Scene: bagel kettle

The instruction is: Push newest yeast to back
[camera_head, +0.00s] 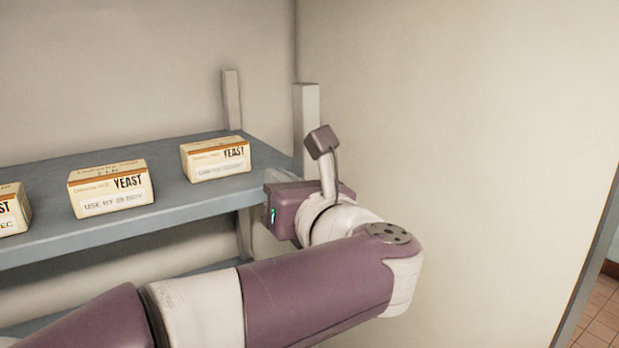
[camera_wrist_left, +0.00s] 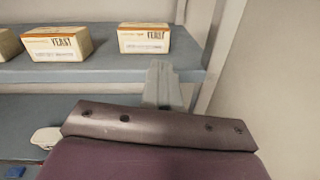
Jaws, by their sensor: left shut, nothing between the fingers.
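Three cream-and-orange yeast boxes stand in a row on the shelf. The right box (camera_head: 215,158) has a label too blurred to read; it also shows in the left wrist view (camera_wrist_left: 144,38). The middle box (camera_head: 110,188) seems to read "USE BY 28 NOV". The left box (camera_head: 12,210) is cut off by the picture edge, its date ending in "EC". My left gripper (camera_wrist_left: 160,72) is shut and empty, its fingertips by the shelf's front edge just below and right of the right box. My right gripper is out of view.
The blue-grey shelf (camera_head: 178,212) has bare room behind the boxes and gaps between them. Shelf posts (camera_head: 306,125) stand at its right end, close to a plain wall (camera_head: 460,130). A lower shelf (camera_wrist_left: 20,117) holds a white object (camera_wrist_left: 45,137).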

